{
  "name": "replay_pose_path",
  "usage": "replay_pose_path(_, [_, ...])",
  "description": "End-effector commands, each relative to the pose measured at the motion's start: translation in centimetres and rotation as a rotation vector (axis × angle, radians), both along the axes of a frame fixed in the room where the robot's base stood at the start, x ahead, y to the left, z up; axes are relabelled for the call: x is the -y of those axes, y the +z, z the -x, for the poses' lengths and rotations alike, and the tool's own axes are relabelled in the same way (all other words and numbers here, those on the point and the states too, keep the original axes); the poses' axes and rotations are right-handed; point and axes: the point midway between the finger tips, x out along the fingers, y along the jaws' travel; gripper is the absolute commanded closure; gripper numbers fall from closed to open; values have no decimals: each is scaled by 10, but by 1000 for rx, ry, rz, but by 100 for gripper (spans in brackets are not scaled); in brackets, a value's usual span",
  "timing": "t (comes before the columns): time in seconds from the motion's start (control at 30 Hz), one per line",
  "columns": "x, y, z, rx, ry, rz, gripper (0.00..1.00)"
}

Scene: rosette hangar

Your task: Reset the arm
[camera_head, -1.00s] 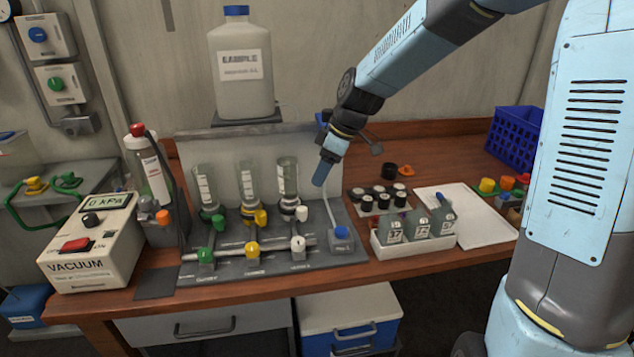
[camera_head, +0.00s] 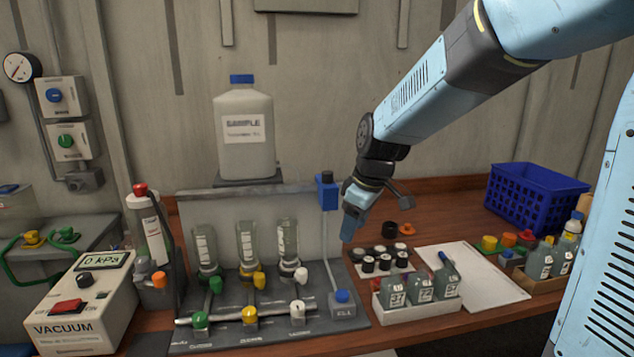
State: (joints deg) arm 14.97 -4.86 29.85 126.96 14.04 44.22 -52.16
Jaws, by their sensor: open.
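My arm reaches in from the upper right in the head view. My gripper (camera_head: 353,218) points down and stands above the bench, just right of the post with the blue top (camera_head: 327,190). I see it small and from behind, and nothing shows held in it. It appears clear of the bench, the black caps below it and the bottles.
A filter rack (camera_head: 262,310) with several funnels and valves stands left of my gripper. A vacuum box (camera_head: 80,305), a sample jug (camera_head: 244,130), a white tray of bottles (camera_head: 418,298), black caps (camera_head: 372,262), a paper sheet (camera_head: 480,275) and a blue basket (camera_head: 535,195) surround it.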

Motion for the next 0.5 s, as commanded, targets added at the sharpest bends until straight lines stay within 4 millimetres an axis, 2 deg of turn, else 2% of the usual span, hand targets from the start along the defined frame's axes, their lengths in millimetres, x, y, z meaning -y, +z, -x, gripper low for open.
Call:
replay_pose_path(0.2, [39,30,42,46,-236,35,44])
replay_pose_path(0.5, [91,63,104,116,-569,-1,44])
